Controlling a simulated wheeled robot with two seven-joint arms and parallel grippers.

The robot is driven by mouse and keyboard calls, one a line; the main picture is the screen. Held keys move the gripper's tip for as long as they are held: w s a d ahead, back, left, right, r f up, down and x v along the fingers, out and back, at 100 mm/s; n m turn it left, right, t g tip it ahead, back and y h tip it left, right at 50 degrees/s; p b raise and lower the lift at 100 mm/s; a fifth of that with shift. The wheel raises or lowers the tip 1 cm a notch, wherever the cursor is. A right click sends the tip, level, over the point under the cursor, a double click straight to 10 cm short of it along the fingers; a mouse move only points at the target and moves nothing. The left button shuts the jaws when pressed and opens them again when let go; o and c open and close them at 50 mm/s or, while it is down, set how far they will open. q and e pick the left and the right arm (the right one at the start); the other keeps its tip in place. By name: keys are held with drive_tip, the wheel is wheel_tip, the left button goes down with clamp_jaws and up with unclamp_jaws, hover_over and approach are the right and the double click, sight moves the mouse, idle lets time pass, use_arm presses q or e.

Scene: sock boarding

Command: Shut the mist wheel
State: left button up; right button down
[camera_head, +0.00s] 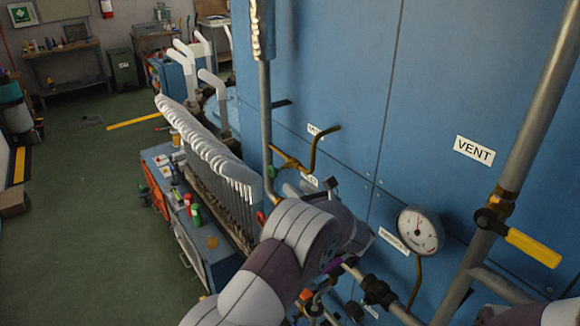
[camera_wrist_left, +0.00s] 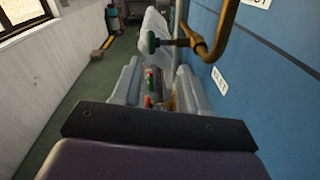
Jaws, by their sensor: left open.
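A small green handwheel (camera_head: 271,171) sits on a brass valve at the blue wall, with a bent brass pipe rising beside it. The green wheel also shows in the left wrist view (camera_wrist_left: 152,42), above and beyond the fingers. The small labels beside the pipe are too cut off or blurred to read, so I cannot confirm which wheel is the mist one. My left gripper (camera_head: 318,196) is near the wall, below and right of the green wheel. Its grey fingers stand apart in the left wrist view (camera_wrist_left: 158,88), with no wheel held between them. My right gripper is out of view.
A pressure gauge (camera_head: 420,230), a yellow lever (camera_head: 532,248) and thick pipes are on the wall to the right, near a VENT label (camera_head: 474,151). A row of white sock boards (camera_head: 205,140) stands left of the wall. Green floor (camera_head: 80,200) is open farther left.

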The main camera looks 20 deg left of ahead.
sight(269, 167)
use_arm(q)
drive_tip(key=w+a+n+p, duration=0.1)
drive_tip(key=w+a+p, duration=0.1)
drive_tip(key=a, duration=0.1)
drive_tip(key=w+a+p, duration=0.2)
drive_tip(key=a, duration=0.2)
drive_tip(key=w+a+n+p, duration=0.1)
drive_tip(key=w+a+p, duration=0.1)
drive_tip(key=w+a, duration=0.1)
drive_tip(key=shift+a+r+n+y, duration=0.2)
drive_tip(key=shift+r+n+y, duration=0.1)
drive_tip(key=shift+r+y, duration=0.1)
drive_tip(key=shift+w+a+f, duration=0.15)
drive_tip(key=shift+w+a, duration=0.1)
drive_tip(key=shift+a, duration=0.05)
drive_tip(key=shift+c, duration=0.3)
